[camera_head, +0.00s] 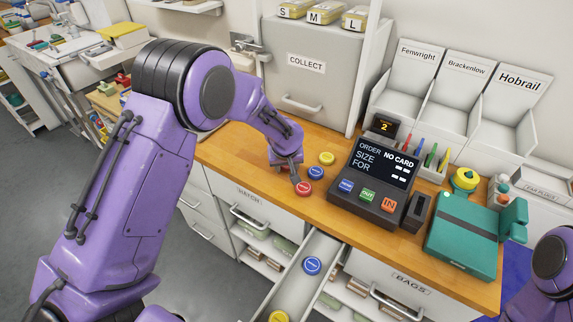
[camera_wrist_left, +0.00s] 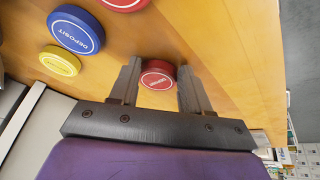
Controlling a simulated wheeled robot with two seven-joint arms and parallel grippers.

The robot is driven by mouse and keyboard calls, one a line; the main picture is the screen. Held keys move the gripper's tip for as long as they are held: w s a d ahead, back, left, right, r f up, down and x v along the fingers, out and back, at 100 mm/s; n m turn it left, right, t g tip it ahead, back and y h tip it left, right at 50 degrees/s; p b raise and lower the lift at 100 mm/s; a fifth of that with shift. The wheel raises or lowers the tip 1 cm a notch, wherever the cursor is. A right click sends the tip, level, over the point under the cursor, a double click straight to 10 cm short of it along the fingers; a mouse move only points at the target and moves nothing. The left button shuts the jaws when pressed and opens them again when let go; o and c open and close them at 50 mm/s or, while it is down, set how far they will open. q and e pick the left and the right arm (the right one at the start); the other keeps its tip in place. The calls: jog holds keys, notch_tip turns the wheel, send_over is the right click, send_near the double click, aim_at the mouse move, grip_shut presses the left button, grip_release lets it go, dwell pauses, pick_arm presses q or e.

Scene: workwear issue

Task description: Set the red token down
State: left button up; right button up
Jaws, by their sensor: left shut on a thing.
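My left gripper (camera_head: 296,178) reaches down at the counter's front, left of the order terminal. In the left wrist view its two fingers (camera_wrist_left: 157,84) are shut on a red token (camera_wrist_left: 157,76) with white lettering. The left wrist view also shows a blue token (camera_wrist_left: 75,30) on the wood. My right gripper is out of view.
The order terminal (camera_head: 373,178), reading NO CARD, stands just right of the tokens. Below, an open drawer (camera_head: 300,250) holds a blue token (camera_head: 312,265) and a yellow one (camera_head: 278,316). The COLLECT locker (camera_head: 310,85) is behind. A teal box (camera_head: 462,235) stands at the right.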

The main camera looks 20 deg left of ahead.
pick_arm(q)
jog(key=shift+s+f, duration=0.3)
jog(key=shift+f, duration=0.15)
jog(key=o, duration=1)
jog(key=shift+d+f, duration=0.15)
jog(key=shift+o, duration=0.2)
jog(key=shift+d, duration=0.1)
jog(key=shift+s, duration=0.1)
jog(key=shift+r, duration=0.35)
jog(key=r, duration=0.2)
jog(key=s+r+b, duration=0.1)
jog(key=r, duration=0.2)
jog(key=shift+a+r, duration=0.1)
jog(key=shift+a, duration=0.1)
jog(key=v, duration=0.7)
